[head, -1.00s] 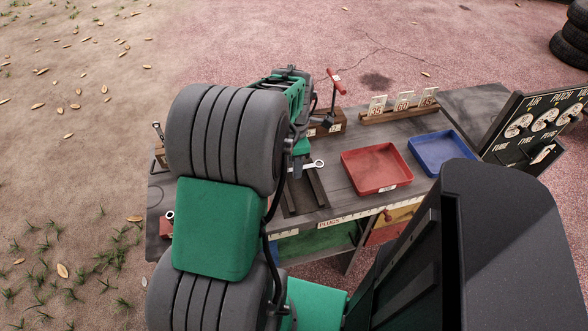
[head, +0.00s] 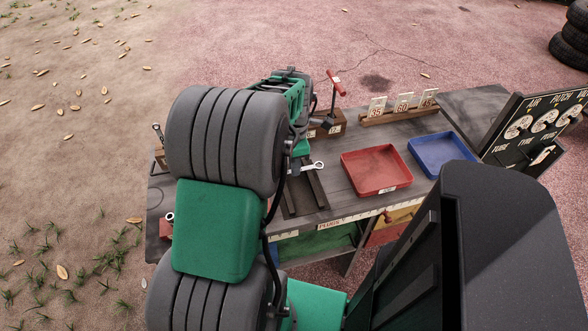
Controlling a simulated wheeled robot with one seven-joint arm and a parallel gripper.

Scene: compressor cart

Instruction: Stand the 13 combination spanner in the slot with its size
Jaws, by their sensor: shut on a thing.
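My gripper (head: 298,163) is partly hidden behind my own arm, over the dark rails on the bench. It is shut on a silver spanner, the ring end (head: 318,165) of which sticks out to the right. The rest of that spanner is hidden, and its size mark is too small to read. A wooden block (head: 336,126) with small white labels stands just beyond the gripper. Another spanner (head: 158,132) stands upright at the far left, and a further spanner end (head: 170,217) shows at the left front. My arm hides much of the bench's left part.
A red tray (head: 377,190) and a blue tray (head: 441,152) lie to the right. A red T-handle tool (head: 336,84) rises by the block. A rack with numbered cards (head: 402,103) stands behind the trays. A black sign board (head: 535,130) stands at the right end.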

